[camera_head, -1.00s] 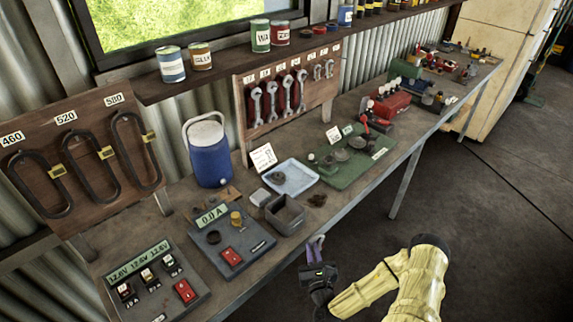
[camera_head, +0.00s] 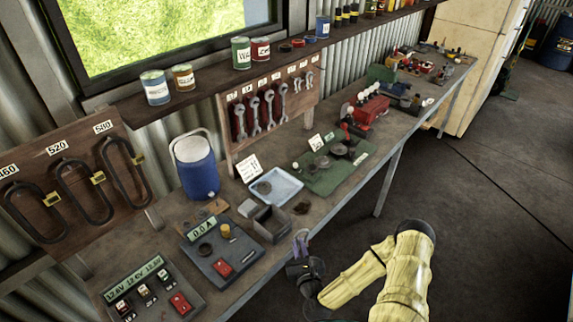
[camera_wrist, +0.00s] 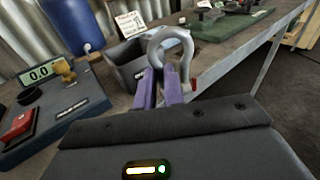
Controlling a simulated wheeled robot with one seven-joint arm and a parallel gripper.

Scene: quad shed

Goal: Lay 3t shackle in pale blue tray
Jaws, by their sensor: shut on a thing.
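A grey shackle (camera_wrist: 187,48) with a curved bow stands up between the purple fingers of my gripper (camera_wrist: 160,82) in the wrist view. My gripper is shut on it. In the head view my gripper (camera_head: 301,242) is at the bench's front edge, to the right of a grey bin. The pale blue tray (camera_head: 285,184) lies on the bench behind that bin, farther back than my gripper. A dark round thing lies in the tray's left part, and much of the tray is bare.
A green mat (camera_head: 322,180) with parts lies to the right. A dark patch lies on the bench nearby.

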